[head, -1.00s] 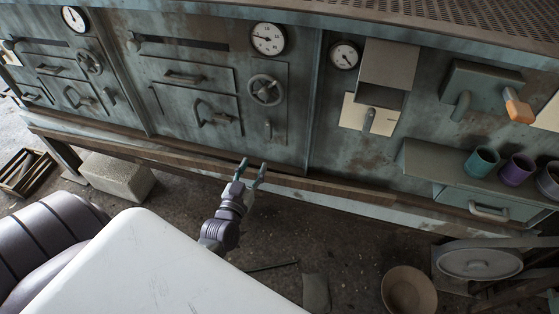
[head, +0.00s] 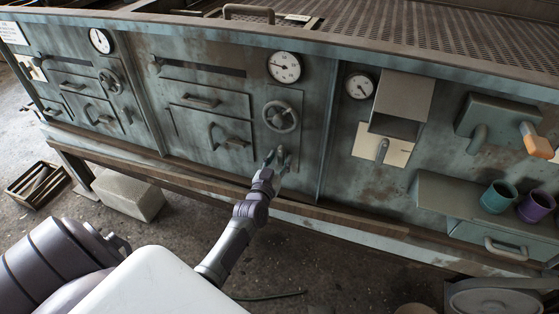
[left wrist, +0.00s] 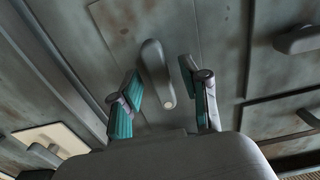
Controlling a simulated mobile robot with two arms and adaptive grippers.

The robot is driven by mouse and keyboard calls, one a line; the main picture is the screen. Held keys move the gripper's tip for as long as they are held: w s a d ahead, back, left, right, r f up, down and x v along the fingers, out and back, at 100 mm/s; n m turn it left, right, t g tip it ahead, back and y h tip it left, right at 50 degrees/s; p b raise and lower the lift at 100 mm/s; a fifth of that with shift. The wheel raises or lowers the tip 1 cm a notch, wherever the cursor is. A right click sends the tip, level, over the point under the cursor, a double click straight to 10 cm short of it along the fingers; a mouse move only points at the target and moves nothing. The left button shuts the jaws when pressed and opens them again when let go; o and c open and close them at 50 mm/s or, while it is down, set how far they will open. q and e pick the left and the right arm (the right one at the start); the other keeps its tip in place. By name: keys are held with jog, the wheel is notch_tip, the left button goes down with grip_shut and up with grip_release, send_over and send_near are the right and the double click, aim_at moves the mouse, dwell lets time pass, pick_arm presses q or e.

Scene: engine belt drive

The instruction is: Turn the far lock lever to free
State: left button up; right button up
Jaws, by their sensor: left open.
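A small grey lock lever (left wrist: 154,70) is on the metal panel in the left wrist view, with a pale round spot at its lower end. It lies between the two teal-padded fingers of my left gripper (left wrist: 160,100), with a gap on either side. In the head view my left gripper (head: 275,157) is open at the panel just below the middle handwheel (head: 280,116). There its fingers largely hide the lever. Another handwheel (head: 110,81) is on the left panel, with a small lever-like part beside it. My right gripper is not in view.
A wooden ledge (head: 190,178) runs along the cabinet below my gripper. A curved door handle (head: 222,140) is left of the gripper. Two cups, teal (head: 498,197) and purple (head: 535,206), stand on a shelf at right.

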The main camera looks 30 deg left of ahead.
pick_arm(q)
jog(key=shift+w, duration=0.1)
grip_shut()
dwell(0.4)
